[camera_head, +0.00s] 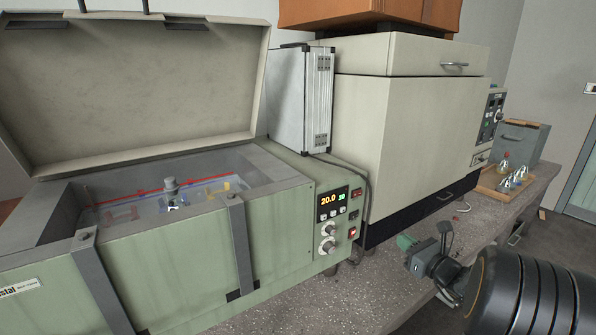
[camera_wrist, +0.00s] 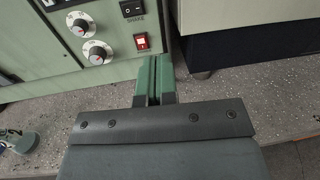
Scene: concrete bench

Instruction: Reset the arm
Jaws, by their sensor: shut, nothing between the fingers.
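My gripper (camera_head: 406,243) is at the right of centre in the head view, in front of the bench. In the wrist view its green fingers (camera_wrist: 154,76) are together with nothing between them, pointing at the lower right front of the green bath machine. That machine (camera_head: 180,262) has its lid (camera_head: 135,75) raised and a display reading 20.0. In the wrist view its knobs (camera_wrist: 97,52) and a lit red switch (camera_wrist: 142,41) show just beyond the fingers. I cannot tell whether the fingertips touch the panel.
The speckled bench (camera_head: 305,300) is mostly bare in front of the machines. A large cream cabinet (camera_head: 420,115) stands right of the bath. A wooden tray (camera_head: 487,188) with several flasks and a grey-green box (camera_head: 525,138) stand at the far right end.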

